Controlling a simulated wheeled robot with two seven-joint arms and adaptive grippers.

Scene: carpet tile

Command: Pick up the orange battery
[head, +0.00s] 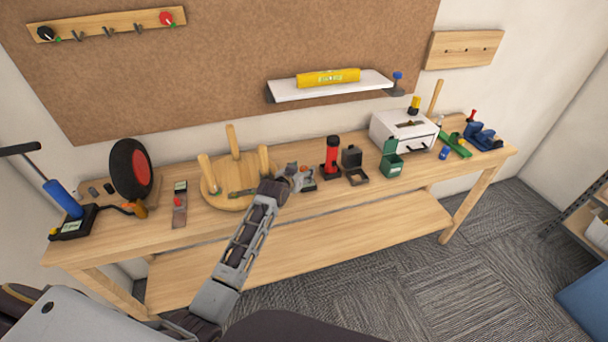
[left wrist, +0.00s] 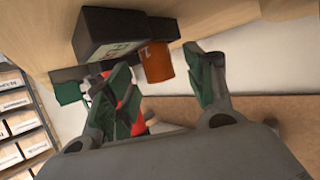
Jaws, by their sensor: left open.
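The orange battery (left wrist: 156,62) shows in the left wrist view as a short orange cylinder with a pale mark. It is against or beside a dark box with a white and green label (left wrist: 122,48); I cannot tell whether it sits in it. In the head view a small bit of orange (head: 304,168) shows just past my left gripper (head: 296,178). My left gripper is open and empty; in the left wrist view its green-padded fingers (left wrist: 160,82) are spread, with the battery between and just beyond the tips. My right gripper is not in view.
A red and black flashlight (head: 331,156) stands close right of my left gripper, then an open dark box (head: 353,163) and a green box (head: 391,163). An upturned round stool (head: 215,190) lies left. The bench's front edge (head: 330,207) runs below.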

